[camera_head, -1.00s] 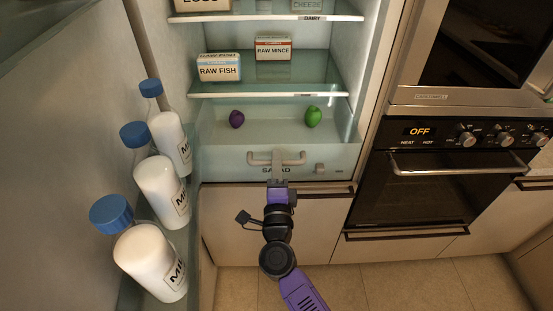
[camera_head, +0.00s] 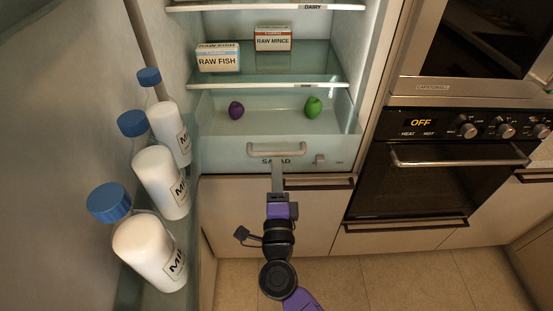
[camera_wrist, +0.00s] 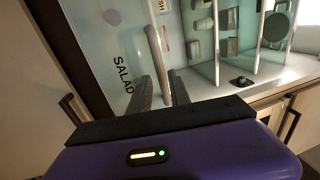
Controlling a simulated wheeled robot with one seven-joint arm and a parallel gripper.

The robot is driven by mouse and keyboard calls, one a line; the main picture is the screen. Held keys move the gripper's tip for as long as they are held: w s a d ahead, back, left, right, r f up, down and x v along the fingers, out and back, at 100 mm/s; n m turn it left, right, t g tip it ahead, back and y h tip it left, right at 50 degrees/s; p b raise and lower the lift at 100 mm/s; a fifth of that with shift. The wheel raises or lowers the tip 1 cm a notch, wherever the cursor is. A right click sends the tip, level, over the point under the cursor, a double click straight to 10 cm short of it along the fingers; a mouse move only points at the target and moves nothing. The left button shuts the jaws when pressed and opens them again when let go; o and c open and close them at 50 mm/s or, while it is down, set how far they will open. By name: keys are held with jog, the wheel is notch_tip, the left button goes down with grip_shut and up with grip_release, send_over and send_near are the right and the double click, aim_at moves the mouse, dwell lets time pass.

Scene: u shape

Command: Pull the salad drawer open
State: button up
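The salad drawer (camera_head: 225,152) is a pale front panel at the bottom of the fridge, lettered SALAD, with a bar handle (camera_head: 277,150). The drawer looks shut, flush in the fridge. My gripper (camera_head: 278,170) is just below the handle in the head view. In the wrist view the two dark fingers of my gripper (camera_wrist: 161,85) stand apart, with the bar handle (camera_wrist: 157,55) passing between them in the picture. Whether the bar is inside the fingers or beyond their tips, I cannot tell; they do not close on it.
Milk bottles (camera_head: 160,182) stand in the open fridge door's rack at left. A purple vegetable (camera_head: 236,110) and a green one (camera_head: 313,107) lie in the drawer. An oven (camera_head: 440,170) is at right. Floor (camera_head: 395,280) in front is clear.

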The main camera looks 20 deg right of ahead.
jog(key=shift+v, duration=1.15)
jog(key=s+a+r+n+t+y, duration=0.3)
jog(key=s+r+n+y, duration=0.25)
jog(key=n, duration=0.35)
jog(key=s+d+f+n+g, duration=0.1)
jog(key=s+n, duration=0.3)
jog(key=s, duration=0.7)
jog(key=s+d+f+n+g, duration=0.2)
jog(key=s+d+n+g, duration=0.2)
jog(key=s, duration=0.7)
jog(key=s+d+f+n+g, duration=0.2)
jog(key=s+d+n, duration=0.1)
jog(key=s, duration=0.8)
jog(key=shift+f+n+y+b, duration=0.2)
jog(key=shift+n+y+b, duration=0.2)
jog(key=shift+n, duration=0.4)
